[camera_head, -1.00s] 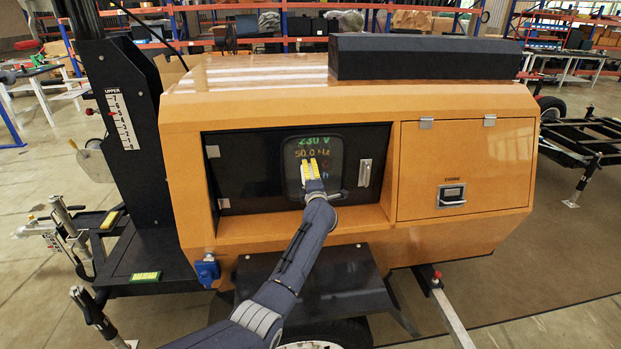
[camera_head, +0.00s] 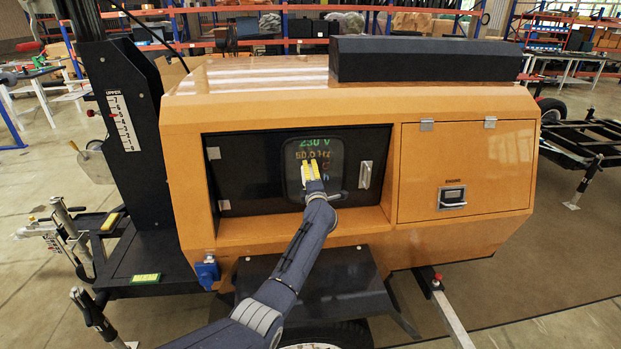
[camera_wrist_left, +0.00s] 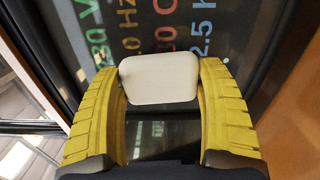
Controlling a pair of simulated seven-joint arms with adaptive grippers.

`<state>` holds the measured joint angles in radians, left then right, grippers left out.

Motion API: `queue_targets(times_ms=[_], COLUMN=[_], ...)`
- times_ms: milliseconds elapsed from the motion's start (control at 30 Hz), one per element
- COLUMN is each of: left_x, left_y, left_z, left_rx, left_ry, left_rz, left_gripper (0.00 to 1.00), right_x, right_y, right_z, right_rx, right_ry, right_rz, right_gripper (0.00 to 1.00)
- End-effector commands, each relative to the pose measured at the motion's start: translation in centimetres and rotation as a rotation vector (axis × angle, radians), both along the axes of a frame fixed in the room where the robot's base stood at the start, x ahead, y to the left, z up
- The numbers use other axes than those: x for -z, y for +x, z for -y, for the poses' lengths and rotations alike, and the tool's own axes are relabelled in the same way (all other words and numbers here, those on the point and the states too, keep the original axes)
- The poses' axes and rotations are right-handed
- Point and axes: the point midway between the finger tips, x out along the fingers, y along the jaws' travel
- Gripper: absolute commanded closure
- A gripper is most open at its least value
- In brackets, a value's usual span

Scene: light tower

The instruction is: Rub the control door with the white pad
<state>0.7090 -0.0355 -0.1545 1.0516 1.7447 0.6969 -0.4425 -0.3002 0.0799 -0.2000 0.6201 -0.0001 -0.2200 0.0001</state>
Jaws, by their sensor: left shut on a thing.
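The black control door (camera_head: 248,170) is closed in the orange housing, with a window (camera_head: 325,155) that shows coloured readings and a silver handle (camera_head: 365,174) at its right. My left gripper (camera_head: 311,168) is in front of the window. In the left wrist view, my left gripper (camera_wrist_left: 160,85) has its yellow fingers shut on the sides of the white pad (camera_wrist_left: 160,78). The pad lies over the window's readings; I cannot tell whether it touches the glass. My right gripper is not in view.
An orange panel with a latch (camera_head: 452,197) is right of the door. A black mast (camera_head: 123,120) with a scale stands at the left. A dark ledge (camera_head: 305,285) lies below the door, and a dark box (camera_head: 425,58) sits on top.

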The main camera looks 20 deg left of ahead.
Motion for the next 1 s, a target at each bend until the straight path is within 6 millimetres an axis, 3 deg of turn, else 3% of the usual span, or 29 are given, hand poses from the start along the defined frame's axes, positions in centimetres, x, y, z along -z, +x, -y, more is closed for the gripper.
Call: queue_targets(times_ms=[767, 1000], left_x=[0.0, -0.1], left_y=[1.2, 1.5], left_z=[-0.6, 0.4], left_rx=[-0.001, 0.001], left_ry=[0.000, -0.001], left_rz=[0.000, 0.000], left_gripper=[0.50, 0.50], right_x=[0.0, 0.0], right_y=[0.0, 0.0], right_z=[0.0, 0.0], right_rx=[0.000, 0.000], right_ry=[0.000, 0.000], right_rz=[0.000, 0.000], right_gripper=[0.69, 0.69])
